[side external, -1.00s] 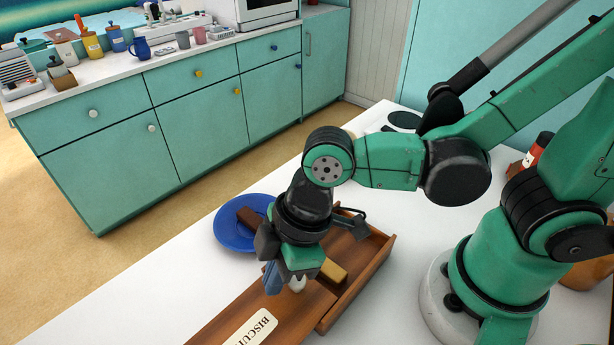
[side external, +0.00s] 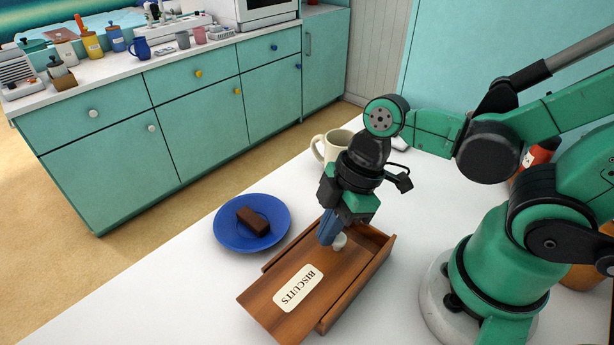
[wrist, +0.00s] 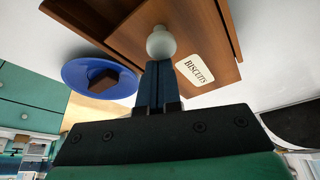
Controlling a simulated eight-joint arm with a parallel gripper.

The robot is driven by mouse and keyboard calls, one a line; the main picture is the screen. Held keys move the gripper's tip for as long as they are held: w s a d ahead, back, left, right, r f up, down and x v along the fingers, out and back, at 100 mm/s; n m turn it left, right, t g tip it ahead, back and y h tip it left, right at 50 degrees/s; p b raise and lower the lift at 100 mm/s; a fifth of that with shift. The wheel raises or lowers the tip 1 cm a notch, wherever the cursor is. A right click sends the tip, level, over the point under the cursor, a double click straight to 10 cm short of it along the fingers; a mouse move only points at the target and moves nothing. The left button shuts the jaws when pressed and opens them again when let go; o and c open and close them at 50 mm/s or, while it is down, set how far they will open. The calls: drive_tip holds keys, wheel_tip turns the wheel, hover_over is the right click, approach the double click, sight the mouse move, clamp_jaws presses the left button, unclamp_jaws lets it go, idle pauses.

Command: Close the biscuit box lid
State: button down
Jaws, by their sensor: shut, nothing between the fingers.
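The wooden biscuit box (side external: 365,281) sits on the white counter. Its flat sliding lid (side external: 265,297) with the BISCUITS label covers much of the box, and its near-left end sticks out past the box. The white knob (side external: 340,241) stands on the lid; it also shows in the wrist view (wrist: 161,42). My gripper (side external: 326,238) is shut and empty, its blue fingers down at the knob's left side. In the wrist view the fingertips (wrist: 156,66) appear against the knob. The box's far end is partly hidden by my gripper.
A blue plate (side external: 225,230) with a dark brown bar (side external: 252,221) lies left of the box. A cream mug (side external: 335,146) stands behind my gripper. Clear white counter lies front-left of the box.

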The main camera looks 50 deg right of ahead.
drive_tip(key=d, duration=0.5)
idle(0.3)
drive_tip(key=a, duration=0.1)
drive_tip(key=w+a, duration=0.1)
drive_tip(key=a+r, duration=0.1)
drive_tip(key=a, duration=0.1)
drive_tip(key=shift+w, duration=0.4)
drive_tip(key=d+v, duration=0.1)
drive_tip(key=v, duration=0.9)
drive_tip(key=w+d+f+m+t+h, duration=0.2)
drive_tip(key=w+m+t, duration=0.3)
drive_tip(key=m, duration=0.7)
drive_tip(key=shift+w+d+f+m+h, duration=0.3)
drive_tip(key=shift+w+d+f+h, duration=0.15)
drive_tip(key=shift+h, duration=0.35)
